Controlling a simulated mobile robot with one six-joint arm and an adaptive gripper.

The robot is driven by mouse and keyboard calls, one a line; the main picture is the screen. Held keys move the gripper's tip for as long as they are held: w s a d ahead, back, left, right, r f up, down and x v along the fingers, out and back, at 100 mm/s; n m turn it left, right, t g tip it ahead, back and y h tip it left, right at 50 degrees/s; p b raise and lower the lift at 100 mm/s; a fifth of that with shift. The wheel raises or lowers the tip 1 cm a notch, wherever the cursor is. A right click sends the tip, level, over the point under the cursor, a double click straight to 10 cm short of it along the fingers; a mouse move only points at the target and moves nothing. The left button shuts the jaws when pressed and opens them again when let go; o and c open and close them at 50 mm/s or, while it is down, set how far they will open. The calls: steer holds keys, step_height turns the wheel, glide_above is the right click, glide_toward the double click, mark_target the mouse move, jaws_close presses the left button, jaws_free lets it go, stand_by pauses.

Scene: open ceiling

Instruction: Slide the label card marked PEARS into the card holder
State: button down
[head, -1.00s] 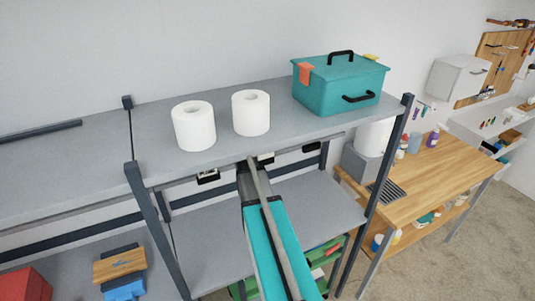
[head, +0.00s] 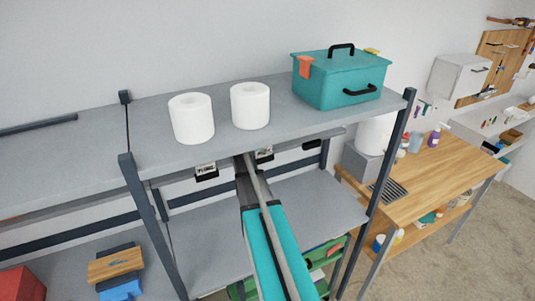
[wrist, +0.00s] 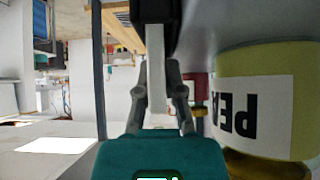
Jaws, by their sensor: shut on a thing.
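My gripper (wrist: 158,92) is shut on a thin pale card (wrist: 155,75), seen edge-on between the fingers in the wrist view. Its printed face is hidden there. The card's far end meets or nearly meets a black part (wrist: 152,16), probably a card holder; I cannot tell whether it is inside. In the head view my gripper (head: 245,166) is at the upper shelf's front edge, mostly hidden by my arm. Just right of it is a small white card (head: 264,154); I cannot tell if it is the held one.
A black holder with a PLUMS card (head: 206,170) hangs left of my gripper. A dark holder (head: 312,145) is farther right. A yellow container (wrist: 258,100) with a label starting PEA stands close at right. Two white rolls and a teal box (head: 340,80) stand on the upper shelf (head: 225,135).

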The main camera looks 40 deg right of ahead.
steer(key=shift+f, duration=0.15)
steer(key=c, duration=0.8)
jaws_free()
steer(key=shift+o, duration=0.2)
steer(key=shift+r, duration=0.25)
steer(key=shift+a+r+p, duration=0.4)
steer(key=shift+p, duration=0.15)
steer(key=p+v, duration=0.2)
steer(key=v, duration=0.1)
steer(key=shift+w+a+r+p, duration=0.1)
steer(key=shift+a+r+p, duration=0.1)
steer(key=shift+r+p, duration=0.15)
steer(key=w+a, duration=0.3)
steer(key=a, duration=0.9)
steer(key=shift+f, duration=0.15)
steer(key=shift+s, duration=0.1)
